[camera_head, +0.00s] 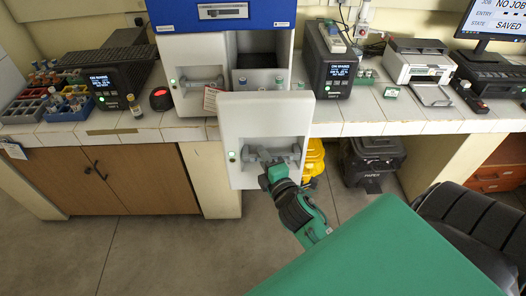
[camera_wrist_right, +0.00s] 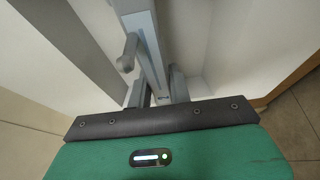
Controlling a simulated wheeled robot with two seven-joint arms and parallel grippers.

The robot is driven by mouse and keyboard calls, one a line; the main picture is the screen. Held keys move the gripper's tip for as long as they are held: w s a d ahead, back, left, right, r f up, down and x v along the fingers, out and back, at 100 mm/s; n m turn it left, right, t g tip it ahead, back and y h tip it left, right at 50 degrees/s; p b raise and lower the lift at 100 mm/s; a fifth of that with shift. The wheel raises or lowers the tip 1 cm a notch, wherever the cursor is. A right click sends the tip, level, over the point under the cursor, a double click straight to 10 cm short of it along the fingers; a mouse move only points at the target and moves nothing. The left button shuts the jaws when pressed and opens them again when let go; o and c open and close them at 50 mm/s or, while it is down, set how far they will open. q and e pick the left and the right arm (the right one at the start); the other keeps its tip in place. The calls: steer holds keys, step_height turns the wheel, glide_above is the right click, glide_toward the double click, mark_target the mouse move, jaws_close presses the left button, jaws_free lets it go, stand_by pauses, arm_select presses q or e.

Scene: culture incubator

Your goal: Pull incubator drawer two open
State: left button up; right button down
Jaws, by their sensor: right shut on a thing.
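The incubator (camera_head: 240,48) is a white cabinet with a blue top on the bench. One drawer, with a white front (camera_head: 262,112), stands pulled out well past the bench edge. Small vials (camera_head: 279,81) show behind its front. My right gripper (camera_head: 273,158) is shut on the grey bar handle (camera_head: 290,152) of this drawer. In the right wrist view the handle (camera_wrist_right: 148,45) runs between the fingers (camera_wrist_right: 161,88). The other drawer (camera_head: 193,78), to the left, is closed, with its own handle and a green light. My left gripper is not in view.
A dark device (camera_head: 333,65) stands right of the incubator, with a printer (camera_head: 418,70) farther right. A red-topped puck (camera_head: 160,98) and a small bottle (camera_head: 134,105) stand to the left. A yellow object (camera_head: 314,158) and a black bin (camera_head: 372,160) are under the bench.

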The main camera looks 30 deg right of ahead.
steer(key=shift+s+a, duration=0.2)
steer(key=shift+s, duration=0.15)
steer(key=c, duration=1.3)
jaws_free()
steer(key=shift+s+a+b, duration=0.35)
steer(key=shift+s+b, duration=0.5)
steer(key=shift+s, duration=1.45)
steer(key=shift+s+a+b, duration=0.35)
steer(key=shift+s+b, duration=0.55)
steer(key=shift+s, duration=1.35)
steer(key=shift+s+a+b, duration=0.35)
steer(key=shift+s+b, duration=0.5)
steer(key=shift+s, duration=1.45)
steer(key=shift+f, duration=0.1)
